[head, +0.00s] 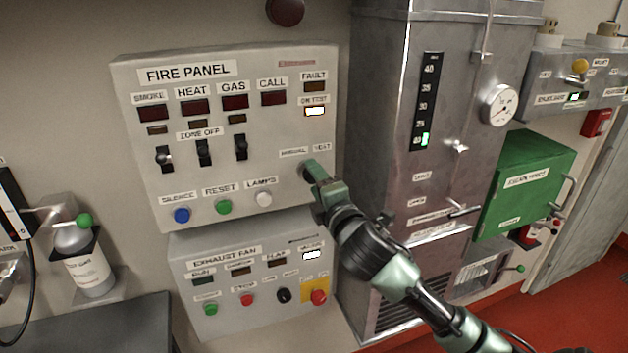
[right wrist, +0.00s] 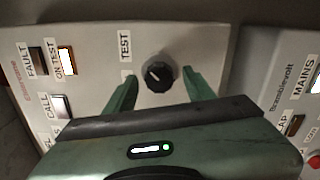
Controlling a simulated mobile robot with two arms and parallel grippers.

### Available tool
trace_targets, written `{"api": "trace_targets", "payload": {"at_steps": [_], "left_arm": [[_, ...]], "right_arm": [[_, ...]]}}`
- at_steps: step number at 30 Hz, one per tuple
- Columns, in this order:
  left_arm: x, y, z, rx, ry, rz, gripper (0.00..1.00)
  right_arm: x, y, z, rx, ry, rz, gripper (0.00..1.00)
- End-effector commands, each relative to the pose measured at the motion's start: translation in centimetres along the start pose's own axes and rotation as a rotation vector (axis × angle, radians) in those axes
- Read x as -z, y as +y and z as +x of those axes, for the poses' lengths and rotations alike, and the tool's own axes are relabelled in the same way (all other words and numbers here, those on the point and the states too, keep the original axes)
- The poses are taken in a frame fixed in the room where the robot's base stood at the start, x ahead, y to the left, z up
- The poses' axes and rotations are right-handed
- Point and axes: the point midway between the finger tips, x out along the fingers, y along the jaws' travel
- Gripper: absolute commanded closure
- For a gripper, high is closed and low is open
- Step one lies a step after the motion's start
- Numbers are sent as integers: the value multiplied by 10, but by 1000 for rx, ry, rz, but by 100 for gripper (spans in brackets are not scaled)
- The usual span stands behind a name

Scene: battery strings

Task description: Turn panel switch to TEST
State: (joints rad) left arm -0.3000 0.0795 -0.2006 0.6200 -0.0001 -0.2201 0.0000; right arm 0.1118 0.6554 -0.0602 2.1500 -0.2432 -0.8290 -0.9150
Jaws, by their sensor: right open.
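The fire panel (head: 225,60) is a light grey box on the wall. My right gripper (head: 315,172) is at the panel's lower right, just below a TEST label (head: 320,147) and a label to its left. In the right wrist view the black rotary switch (right wrist: 158,74) with a white pointer mark sits between the two open green fingers, which stand apart on either side of it. A TEST label (right wrist: 125,46) is beside it. The ON TEST lamp (head: 315,111) is lit white. The gripper hides the switch in the head view. My left gripper is not in view.
Three toggle switches (head: 204,152) and the blue (head: 182,215), green and white buttons are left of my gripper. The exhaust fan panel (head: 225,270) is below. A metal cabinet (head: 380,120) stands close on the right, with a green box (head: 525,185) beyond it.

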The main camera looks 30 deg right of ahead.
Motion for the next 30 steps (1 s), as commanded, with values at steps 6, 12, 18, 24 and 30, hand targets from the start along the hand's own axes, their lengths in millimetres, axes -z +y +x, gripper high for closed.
{"api": "trace_targets", "payload": {"at_steps": [6,12,18,24,30], "left_arm": [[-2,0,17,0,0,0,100],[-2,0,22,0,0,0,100],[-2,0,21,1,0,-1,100],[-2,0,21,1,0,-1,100],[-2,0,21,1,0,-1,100]], "right_arm": [[2,-4,-40,0,4,-1,46],[0,-2,-59,2,1,0,46],[0,-1,-62,2,0,1,46],[0,-1,-62,1,0,1,46],[0,-3,-61,5,0,3,46]]}}
